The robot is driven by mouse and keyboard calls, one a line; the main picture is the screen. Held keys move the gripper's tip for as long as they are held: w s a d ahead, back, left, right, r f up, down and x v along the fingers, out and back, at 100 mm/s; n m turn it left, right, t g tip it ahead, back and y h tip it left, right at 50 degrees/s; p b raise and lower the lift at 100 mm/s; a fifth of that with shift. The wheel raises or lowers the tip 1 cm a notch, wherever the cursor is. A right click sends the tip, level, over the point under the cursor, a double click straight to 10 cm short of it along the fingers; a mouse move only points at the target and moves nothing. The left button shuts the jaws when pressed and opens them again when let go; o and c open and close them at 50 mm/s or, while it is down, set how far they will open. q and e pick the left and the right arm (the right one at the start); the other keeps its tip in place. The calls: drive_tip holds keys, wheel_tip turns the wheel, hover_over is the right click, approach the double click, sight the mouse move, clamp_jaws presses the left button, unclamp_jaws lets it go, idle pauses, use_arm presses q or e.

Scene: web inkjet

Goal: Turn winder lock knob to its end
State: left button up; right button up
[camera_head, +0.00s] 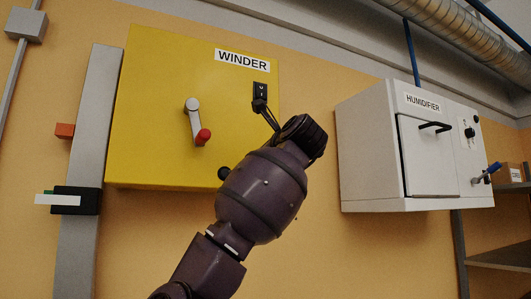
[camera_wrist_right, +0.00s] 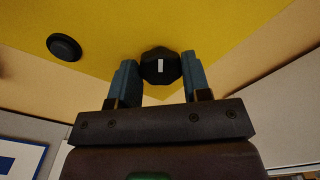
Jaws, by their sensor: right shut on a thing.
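The winder (camera_head: 150,90) is a yellow wall box with a white WINDER label. In the right wrist view, a black faceted knob (camera_wrist_right: 147,70) with an upright white mark sits near the box's lower corner. My right gripper (camera_wrist_right: 160,62) has its two blue-grey fingers on either side of this knob, shut on it. In the head view, my dark purple right arm covers this knob and the fingers. My left gripper is in neither view.
A crank with a red grip (camera_head: 203,136), a black switch plate (camera_head: 260,90) and a round black button (camera_head: 224,173) are on the winder's front. The button also shows in the wrist view (camera_wrist_right: 64,47). A white humidifier (camera_head: 370,150) hangs to the right.

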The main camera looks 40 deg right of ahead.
use_arm(q)
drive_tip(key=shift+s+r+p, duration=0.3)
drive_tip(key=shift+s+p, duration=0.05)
drive_tip(key=shift+p, duration=0.45)
use_arm(e)
drive_tip(key=shift+m, duration=3.3)
drive_tip(key=shift+d+f, duration=0.1)
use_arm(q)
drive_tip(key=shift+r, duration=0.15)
use_arm(e)
drive_tip(key=o, duration=0.9)
drive_tip(key=shift+o, duration=0.2)
